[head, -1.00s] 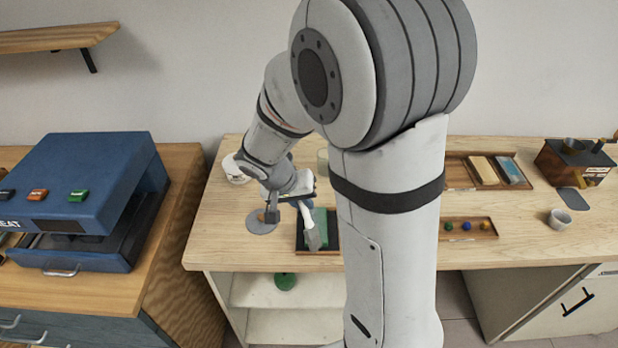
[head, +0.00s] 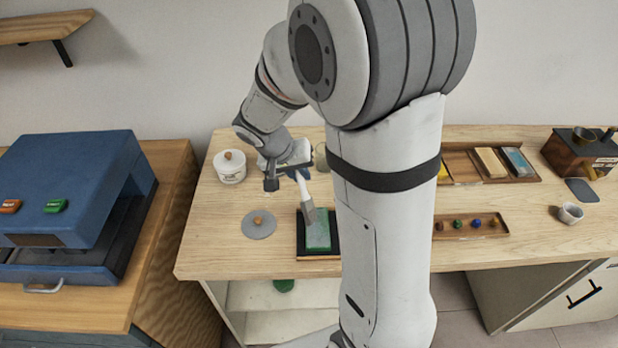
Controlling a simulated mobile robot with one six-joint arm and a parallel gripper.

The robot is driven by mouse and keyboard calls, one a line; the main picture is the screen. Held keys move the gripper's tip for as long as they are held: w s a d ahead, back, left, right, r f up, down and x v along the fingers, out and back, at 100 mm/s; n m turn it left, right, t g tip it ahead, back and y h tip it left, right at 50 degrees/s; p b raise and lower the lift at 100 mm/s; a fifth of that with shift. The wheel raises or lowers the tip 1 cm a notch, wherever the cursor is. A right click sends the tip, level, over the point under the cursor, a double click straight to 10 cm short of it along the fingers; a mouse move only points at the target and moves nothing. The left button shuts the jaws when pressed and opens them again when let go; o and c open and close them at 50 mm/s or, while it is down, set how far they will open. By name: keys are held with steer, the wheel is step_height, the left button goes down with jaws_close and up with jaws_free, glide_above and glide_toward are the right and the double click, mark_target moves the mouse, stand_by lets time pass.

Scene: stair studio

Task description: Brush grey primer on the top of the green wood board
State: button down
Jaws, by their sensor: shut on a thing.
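The green wood board (head: 318,236) lies on a dark tray (head: 302,246) near the front edge of the wooden table. Its visible top looks green; my arm stands close to its right. My gripper (head: 286,178) is shut on a paint brush (head: 309,208), whose grey bristles point down over the back left part of the board. I cannot tell whether the bristles touch it. A flat grey disc with a small knob (head: 259,223) lies left of the tray.
A blue press-like machine (head: 75,205) stands on the cabinet at left. To the right are a tray with blocks (head: 490,162), a tray of small coloured balls (head: 470,226), a cup (head: 570,212) and a wooden grinder-like box (head: 580,152). My arm hides the table's middle.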

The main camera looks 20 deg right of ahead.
steer(key=r+p, duration=0.2)
steer(key=r, duration=0.4)
steer(key=shift+s, duration=0.2)
steer(key=shift+w+r+p, duration=0.25)
steer(key=shift+r+p, duration=0.2)
steer(key=shift+r, duration=0.25)
steer(key=shift+s+r+p, duration=0.15)
steer(key=shift+r+p, duration=0.45)
steer(key=shift+r, duration=0.6)
steer(key=shift+f, duration=0.15)
